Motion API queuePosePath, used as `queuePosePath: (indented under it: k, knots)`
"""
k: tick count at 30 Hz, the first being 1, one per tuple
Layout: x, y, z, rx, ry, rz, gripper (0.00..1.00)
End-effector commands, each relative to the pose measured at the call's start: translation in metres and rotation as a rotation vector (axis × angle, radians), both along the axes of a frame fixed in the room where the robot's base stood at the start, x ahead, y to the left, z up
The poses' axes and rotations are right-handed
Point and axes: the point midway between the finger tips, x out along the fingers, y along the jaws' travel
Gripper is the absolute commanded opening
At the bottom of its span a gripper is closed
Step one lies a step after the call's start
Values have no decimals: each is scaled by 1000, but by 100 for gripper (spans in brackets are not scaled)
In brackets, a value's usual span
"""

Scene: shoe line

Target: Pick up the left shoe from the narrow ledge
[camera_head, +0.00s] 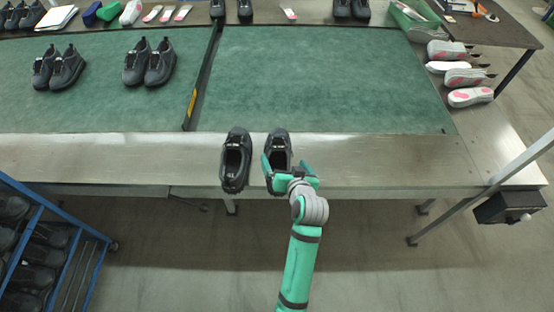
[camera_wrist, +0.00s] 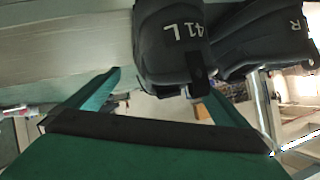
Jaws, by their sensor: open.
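Two dark grey shoes stand side by side on the narrow metal ledge (camera_head: 120,160), toes away from me. In the wrist view the nearer heel is marked "41 L", so this is the left shoe (camera_wrist: 170,50); the right shoe (camera_wrist: 262,45) beside it is marked "R". In the head view the left shoe (camera_head: 279,147) is the one on the picture's right, and the right shoe (camera_head: 235,160) is at its left. My gripper (camera_head: 286,168) is open at the left shoe's heel, with a finger to either side. Whether the fingers touch it cannot be told.
Behind the ledge lies a green mat surface (camera_head: 320,80) with more dark shoes on its left part. A blue rack (camera_head: 60,255) holding shoes is at the lower left. The ledge is clear on both sides of the pair.

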Motion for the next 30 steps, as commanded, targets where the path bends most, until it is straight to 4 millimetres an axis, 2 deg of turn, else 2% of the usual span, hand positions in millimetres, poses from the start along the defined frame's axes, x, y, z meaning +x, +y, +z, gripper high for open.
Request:
queuePosePath:
  k: [12, 22, 23, 28, 29, 30]
  knots:
    - [42, 19, -16, -1, 0, 7, 100]
    - [47, 20, -19, -1, -1, 5, 100]
    - [47, 19, -19, -1, 0, 4, 95]
    - [47, 18, -19, -1, 0, 3, 55]
    - [47, 18, -19, -1, 0, 3, 49]
    - [47, 18, -19, -1, 0, 3, 49]
